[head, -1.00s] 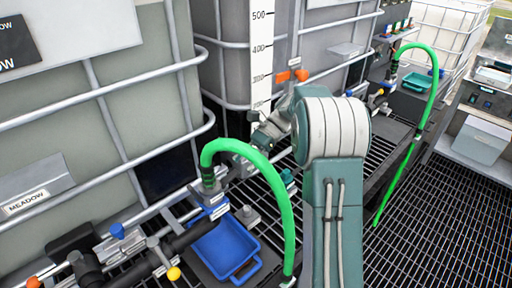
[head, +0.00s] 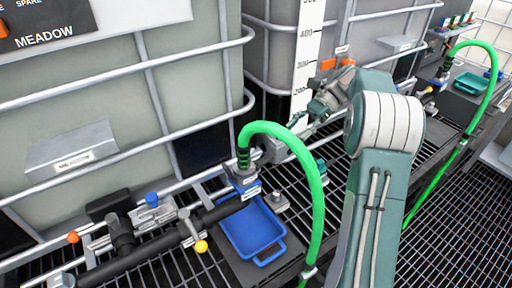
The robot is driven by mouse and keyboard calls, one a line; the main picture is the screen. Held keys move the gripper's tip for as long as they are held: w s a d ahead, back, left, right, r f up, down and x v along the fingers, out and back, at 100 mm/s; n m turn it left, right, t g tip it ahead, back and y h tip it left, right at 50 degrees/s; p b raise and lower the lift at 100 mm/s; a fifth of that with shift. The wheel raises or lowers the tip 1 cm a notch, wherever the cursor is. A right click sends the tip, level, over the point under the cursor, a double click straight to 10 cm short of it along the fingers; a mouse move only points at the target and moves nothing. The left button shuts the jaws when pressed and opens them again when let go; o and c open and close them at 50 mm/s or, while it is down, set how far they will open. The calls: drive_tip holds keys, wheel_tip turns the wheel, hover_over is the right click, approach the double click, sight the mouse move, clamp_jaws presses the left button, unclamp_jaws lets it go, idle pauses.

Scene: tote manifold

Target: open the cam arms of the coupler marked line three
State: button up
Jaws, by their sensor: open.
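A green hose (head: 318,205) arches up from a dark coupler (head: 243,160) above a blue-and-white tagged fitting (head: 246,184) at the near tote. A second green hose (head: 484,95) runs to another coupler (head: 446,66) at the far right. The tags are too small to read, so I cannot tell which coupler is line three. Their cam arms cannot be made out. My gripper (head: 314,112) is open and small in the view. It is above and right of the near coupler, apart from it, in front of the white level scale. My arm partly hides the area behind it.
Caged totes (head: 112,130) line the back. The grating at the right is open floor.

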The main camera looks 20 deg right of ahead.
drive_tip(key=s+a+r+n+t+h, duration=0.25)
drive_tip(key=s+a+r+h, duration=0.2)
drive_tip(key=s+a, duration=0.3)
drive_tip(key=s+a+n+t+h, duration=0.3)
drive_tip(key=s+n, duration=0.1)
drive_tip(key=s, duration=0.3)
drive_tip(key=s+a+n+t+h, duration=0.2)
drive_tip(key=s+n+h, duration=0.1)
drive_tip(key=s+n, duration=0.3)
drive_tip(key=m+g, duration=0.4)
drive_tip(key=m, duration=0.8)
approach(225, 164)
drive_tip(key=shift+s+a+h, duration=0.25)
drive_tip(key=shift+a+h, duration=0.05)
drive_tip(key=shift+h, duration=0.15)
drive_tip(key=shift+w+a+m, duration=0.1)
drive_tip(key=shift+m, duration=0.15)
wheel_tip(225, 164, down, 11)
drive_tip(key=shift+r, duration=0.1)
clamp_jaws()
